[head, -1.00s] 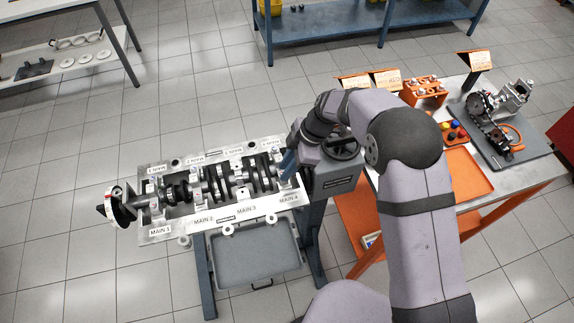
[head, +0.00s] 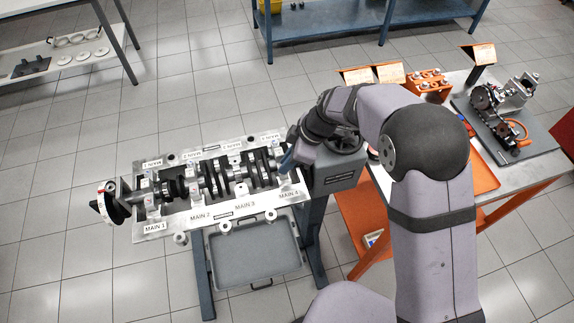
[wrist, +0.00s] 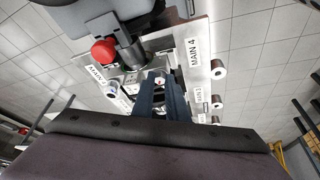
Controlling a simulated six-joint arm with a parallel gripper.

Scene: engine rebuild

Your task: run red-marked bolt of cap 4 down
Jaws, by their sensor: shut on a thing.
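The engine block (head: 150,236) lies on its stand with the crankshaft (head: 215,182) and a row of main caps. The MAIN 4 label (head: 289,195) is at its right end, and it also shows in the wrist view (wrist: 194,52). My gripper (head: 286,163) is at the cap 4 end, pointing down. In the wrist view its blue fingers (wrist: 161,92) are shut on a small metal bolt head (wrist: 160,82). Cap 4 is largely hidden by my gripper and wrist.
A red round knob (wrist: 103,52) beside a grey cylinder shows close by in the wrist view. The stand head (head: 335,175) adjoins the block's right end. A grey tray (head: 252,255) hangs below. A bench with an orange tray (head: 484,172) stands to the right.

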